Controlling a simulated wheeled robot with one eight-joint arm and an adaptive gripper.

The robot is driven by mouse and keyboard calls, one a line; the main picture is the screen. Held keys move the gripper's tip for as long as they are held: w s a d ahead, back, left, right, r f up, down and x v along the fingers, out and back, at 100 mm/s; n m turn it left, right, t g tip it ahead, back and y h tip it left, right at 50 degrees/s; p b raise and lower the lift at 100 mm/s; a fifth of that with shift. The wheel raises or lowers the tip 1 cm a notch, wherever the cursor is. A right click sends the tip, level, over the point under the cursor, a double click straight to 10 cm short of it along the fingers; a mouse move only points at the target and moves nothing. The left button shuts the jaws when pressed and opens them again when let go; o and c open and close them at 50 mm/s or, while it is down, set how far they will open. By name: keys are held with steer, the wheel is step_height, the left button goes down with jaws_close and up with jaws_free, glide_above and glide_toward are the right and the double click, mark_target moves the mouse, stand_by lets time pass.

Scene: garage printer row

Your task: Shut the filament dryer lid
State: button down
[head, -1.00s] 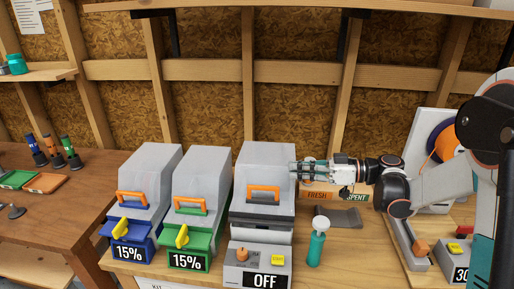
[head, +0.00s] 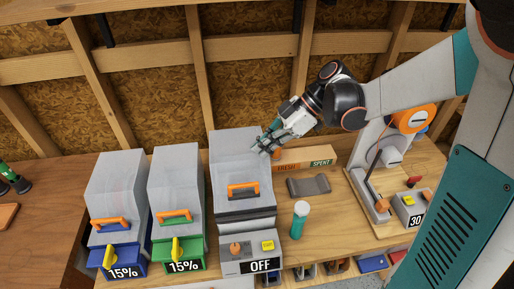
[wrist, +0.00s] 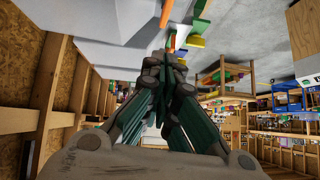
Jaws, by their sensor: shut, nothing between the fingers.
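The filament dryer is the grey box above the OFF panel (head: 247,250), rightmost of three boxes in the head view. Its pale lid (head: 235,165) has an orange handle (head: 243,190) low on its front. A dark band shows below the lid's front edge; I cannot tell how wide any gap is. My gripper (head: 264,148) is shut and empty at the lid's upper right edge, with its fingertips close to or touching it. In the wrist view, the shut fingers (wrist: 165,62) point towards pale grey surfaces, and an orange handle shows beyond.
Boxes with blue (head: 118,262) and green (head: 180,252) bases stand left of the dryer. A teal bottle (head: 299,220) stands to its right, near a grey tray (head: 309,185) and a FRESH/SPENT box (head: 305,158). A printer (head: 385,170) stands farther right. A stud wall is behind.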

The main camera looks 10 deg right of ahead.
mark_target(244, 171)
steer(key=x, duration=0.3)
steer(key=d+f+b+x, duration=0.1)
steer(key=x, duration=0.6)
steer(key=shift+d+f, duration=0.15)
steer(key=shift+d, duration=0.05)
steer(key=shift+s+f+b, duration=0.15)
steer(key=shift+f+b, duration=0.2)
steer(key=shift+f, duration=0.25)
